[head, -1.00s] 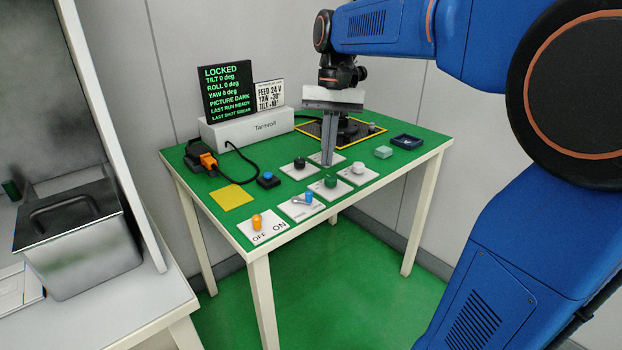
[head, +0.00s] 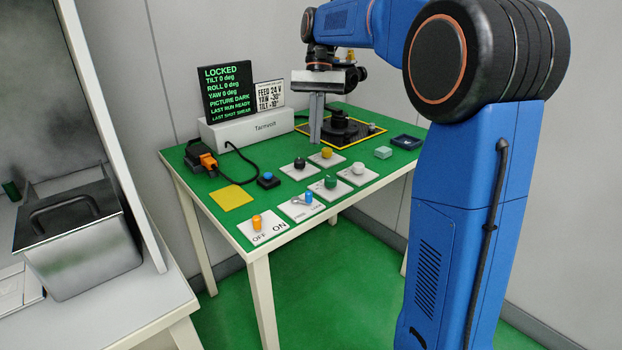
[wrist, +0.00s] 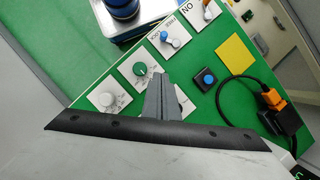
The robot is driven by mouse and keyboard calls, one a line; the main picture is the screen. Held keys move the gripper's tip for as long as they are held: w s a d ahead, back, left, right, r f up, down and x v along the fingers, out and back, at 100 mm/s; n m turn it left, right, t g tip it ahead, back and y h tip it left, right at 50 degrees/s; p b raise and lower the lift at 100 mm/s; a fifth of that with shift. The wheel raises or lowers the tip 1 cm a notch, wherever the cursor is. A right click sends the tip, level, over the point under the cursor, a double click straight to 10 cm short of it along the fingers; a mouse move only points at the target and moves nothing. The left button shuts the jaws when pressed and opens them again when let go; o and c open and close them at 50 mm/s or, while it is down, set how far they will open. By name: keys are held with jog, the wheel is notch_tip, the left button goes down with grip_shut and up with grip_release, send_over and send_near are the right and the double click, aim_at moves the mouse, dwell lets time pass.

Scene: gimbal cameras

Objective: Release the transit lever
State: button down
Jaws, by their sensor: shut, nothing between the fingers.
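The transit lever appears to be the small blue-tipped lever (head: 308,197) on a white labelled plate near the table's front edge. The wrist view shows the blue lever (wrist: 171,39) on its plate, with lettering that seems to read FREE and LOCK. My gripper (head: 315,140) is shut and empty, pointing down above the table, behind the lever plate and apart from it. In the wrist view the shut fingers (wrist: 160,82) cover part of the row of knob plates. The dark screen (head: 228,90) reads LOCKED, with tilt, roll and yaw at 0 deg.
An orange switch (head: 256,222) on an OFF/ON plate stands left of the lever. Black (head: 299,163), yellow (head: 326,152), green (head: 330,181) and white (head: 358,168) knobs stand nearby. A blue button (head: 268,179) and yellow pad (head: 231,197) lie left. The black gimbal (head: 345,128) stands behind.

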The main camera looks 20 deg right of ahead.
aim_at(309, 193)
jog(key=shift+f, duration=0.1)
jog(key=x, duration=1)
jog(key=s, duration=0.1)
jog(key=s+a, duration=0.1)
jog(key=shift+s+a, duration=0.25)
jog(key=shift+s, duration=0.15)
jog(key=shift+s+a, duration=0.2)
jog(key=shift+s, duration=0.15)
jog(key=shift+s+m, duration=0.25)
jog(key=shift+m, duration=0.35)
jog(key=m, duration=0.1)
jog(key=s+m+t+y, duration=0.1)
jog(key=m, duration=0.2)
jog(key=shift+s+a, duration=0.1)
jog(key=shift+s, duration=0.2)
jog(key=m+t, duration=0.1)
jog(key=m, duration=0.1)
jog(key=s+a+m+t+y, duration=0.1)
jog(key=m, duration=0.2)
jog(key=shift+s, duration=0.25)
jog(key=shift+w, duration=0.1)
